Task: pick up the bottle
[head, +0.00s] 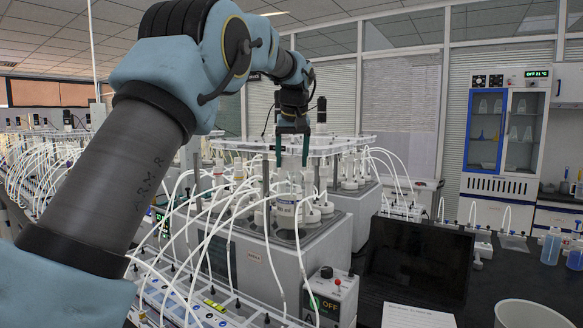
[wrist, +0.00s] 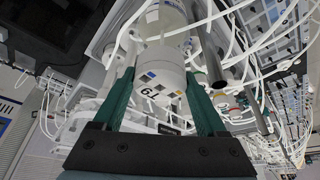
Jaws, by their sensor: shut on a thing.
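In the wrist view, a white bottle (wrist: 160,72) lies between the two green fingers of my gripper (wrist: 161,82). Its round end with dark numbers and small coloured squares faces the camera. The fingers are shut on it, one on each side. In the head view, my gripper (head: 292,160) points down over the grey reactor bath in the middle, its green fingers spread apart.
White bottles and tubes crowd the grey reactor bath (head: 262,262) below my gripper. A clear cover (head: 340,143) is close behind it. A dark laptop (head: 418,262) and white tub (head: 532,314) are at the right, with some free black bench between.

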